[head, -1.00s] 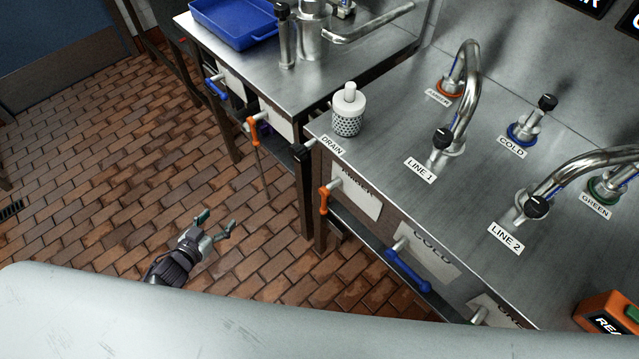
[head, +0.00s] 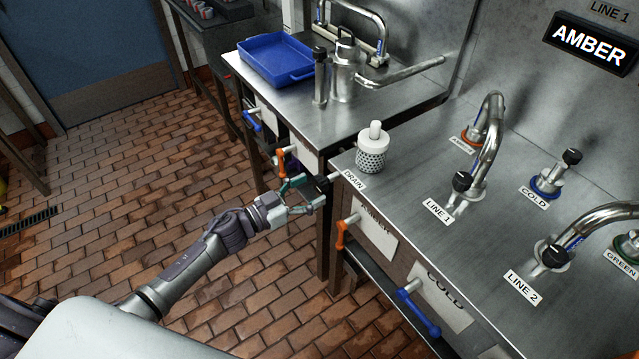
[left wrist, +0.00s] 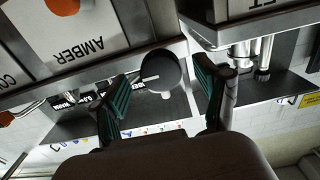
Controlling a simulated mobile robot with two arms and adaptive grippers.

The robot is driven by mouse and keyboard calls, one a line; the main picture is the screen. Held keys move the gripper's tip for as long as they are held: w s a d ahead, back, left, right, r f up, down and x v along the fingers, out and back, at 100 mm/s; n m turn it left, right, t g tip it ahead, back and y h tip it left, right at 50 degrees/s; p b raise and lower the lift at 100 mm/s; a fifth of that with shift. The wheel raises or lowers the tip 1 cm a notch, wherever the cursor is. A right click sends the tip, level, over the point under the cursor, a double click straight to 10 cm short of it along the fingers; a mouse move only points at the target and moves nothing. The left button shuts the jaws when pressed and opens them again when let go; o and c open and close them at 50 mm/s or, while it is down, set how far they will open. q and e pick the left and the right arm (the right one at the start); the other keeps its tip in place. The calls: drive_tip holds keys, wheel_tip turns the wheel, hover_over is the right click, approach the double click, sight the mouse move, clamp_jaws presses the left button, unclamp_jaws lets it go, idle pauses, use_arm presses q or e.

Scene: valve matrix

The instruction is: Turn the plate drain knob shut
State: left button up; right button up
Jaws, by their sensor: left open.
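The drain knob (head: 323,185) is a black round knob on a short metal stem at the left end of the near counter, beside the DRAIN label (head: 355,180). My left gripper (head: 308,191) is open at the knob, with its teal-padded fingers spread. In the left wrist view, the knob's round face (left wrist: 161,74) with a pale line on it lies between the two open fingers (left wrist: 162,88). A gap shows between the knob and each finger there. My right gripper is not in view.
A white perforated canister (head: 373,150) stands on the counter near the knob. Orange (head: 342,234) and blue (head: 418,311) lever handles stick out from the counter front. Another counter with a blue tray (head: 276,62) stands behind.

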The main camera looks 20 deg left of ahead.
sight(316, 187)
use_arm(q)
drive_tip(key=shift+x, duration=1.2)
drive_tip(key=shift+w+d, duration=0.2)
drive_tip(key=shift+w, duration=0.1)
drive_tip(key=c, duration=1.2)
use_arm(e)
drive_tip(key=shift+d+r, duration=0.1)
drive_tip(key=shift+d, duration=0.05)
